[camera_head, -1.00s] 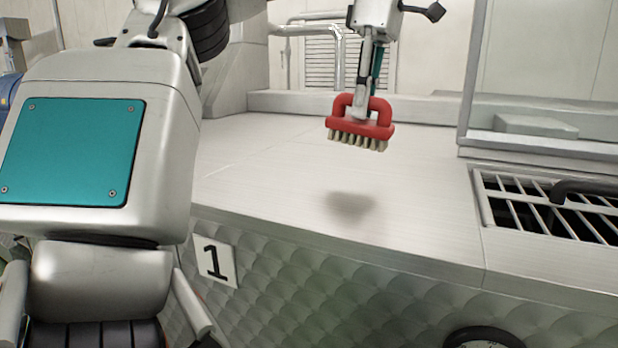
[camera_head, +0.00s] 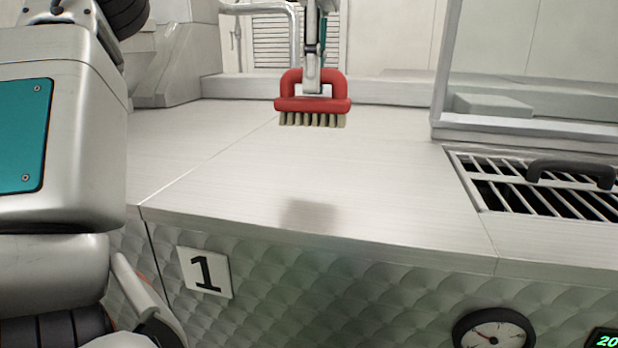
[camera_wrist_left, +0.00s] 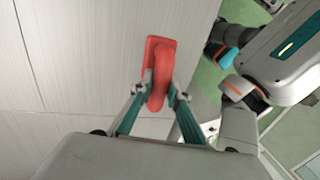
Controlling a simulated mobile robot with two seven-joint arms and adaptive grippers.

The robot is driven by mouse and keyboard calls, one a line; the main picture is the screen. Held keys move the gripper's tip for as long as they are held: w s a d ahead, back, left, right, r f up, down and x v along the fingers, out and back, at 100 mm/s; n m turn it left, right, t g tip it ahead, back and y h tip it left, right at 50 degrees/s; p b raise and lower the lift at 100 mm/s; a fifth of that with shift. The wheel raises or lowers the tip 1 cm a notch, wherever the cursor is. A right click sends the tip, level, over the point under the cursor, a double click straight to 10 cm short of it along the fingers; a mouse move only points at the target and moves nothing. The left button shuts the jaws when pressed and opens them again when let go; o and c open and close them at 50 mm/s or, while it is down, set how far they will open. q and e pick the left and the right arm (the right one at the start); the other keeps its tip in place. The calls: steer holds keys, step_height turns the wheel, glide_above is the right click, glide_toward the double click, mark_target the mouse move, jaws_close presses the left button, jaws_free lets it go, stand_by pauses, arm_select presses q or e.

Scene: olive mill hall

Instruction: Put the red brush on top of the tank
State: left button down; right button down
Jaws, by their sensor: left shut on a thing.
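The red brush (camera_head: 313,104) has a looped handle and pale bristles pointing down. My left gripper (camera_head: 312,88) is shut on the brush's handle and holds it level in the air. A soft shadow lies on the tank top below, and a gap shows between bristles and surface. The tank (camera_head: 250,170) has a flat brushed-metal top and a quilted metal front with a "1" plate. In the left wrist view the brush (camera_wrist_left: 160,72) sits between the two fingers (camera_wrist_left: 160,90), over the pale tank top (camera_wrist_left: 75,60). My right gripper is not seen in the head view.
A barred grate (camera_head: 540,187) with a dark handle (camera_head: 571,173) is set into the top at the right. A raised metal frame (camera_head: 530,137) stands behind it. A round gauge (camera_head: 493,331) is on the front. The middle of the top is clear.

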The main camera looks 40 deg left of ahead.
arm_select(q)
step_height(320, 180, down, 10)
steer(key=shift+r, duration=0.15)
stand_by(0.7)
steer(key=shift+d, duration=0.1)
steer(key=c, duration=1.9)
jaws_free()
steer(key=shift+w+a+r, duration=0.15)
steer(key=shift+w+r, duration=0.1)
steer(key=shift+r, duration=1)
steer(key=shift+w+a+r, duration=0.2)
steer(key=shift+r, duration=1)
steer(key=shift+w+a+r, duration=0.15)
steer(key=shift+w+r, duration=0.1)
steer(key=shift+r, duration=1)
